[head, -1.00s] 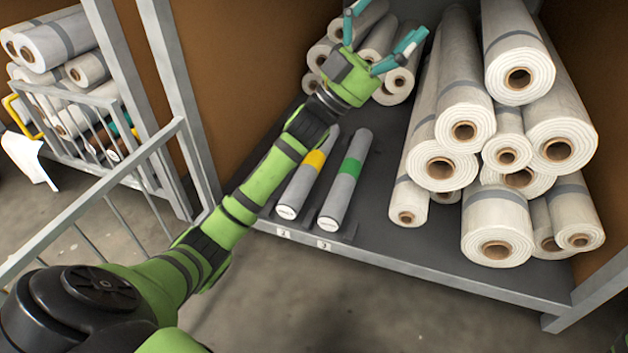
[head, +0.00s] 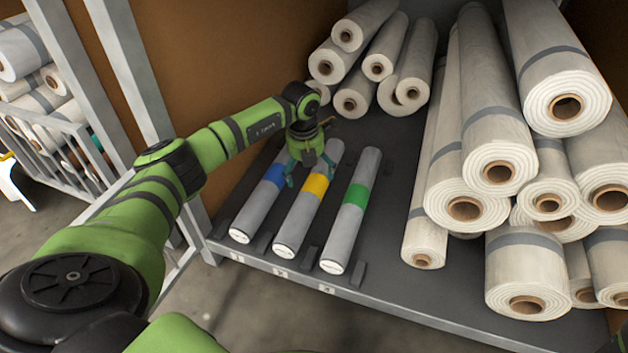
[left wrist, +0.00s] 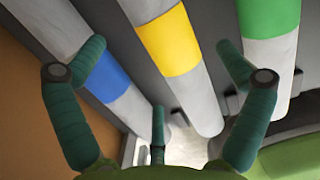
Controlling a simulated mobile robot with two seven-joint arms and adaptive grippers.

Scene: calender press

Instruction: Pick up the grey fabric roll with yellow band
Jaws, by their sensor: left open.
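The grey fabric roll with yellow band (head: 302,210) lies on the dark shelf between two like rolls, one with a blue band (head: 258,203) and one with a green band (head: 350,212). My left gripper (head: 310,174) is open above the yellow-banded roll, near its band; the gripper hides part of the roll. In the left wrist view the yellow-banded roll (left wrist: 197,92) runs between the spread teal fingers of my left gripper (left wrist: 160,88). I cannot tell whether the fingers touch it. My right gripper is not in view.
Large white rolls (head: 490,150) are stacked at the right, and more white rolls (head: 375,65) lie at the back. Small dark blocks (head: 308,257) sit between the banded rolls' near ends. A grey post (head: 140,110) stands at the left. The shelf's middle is clear.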

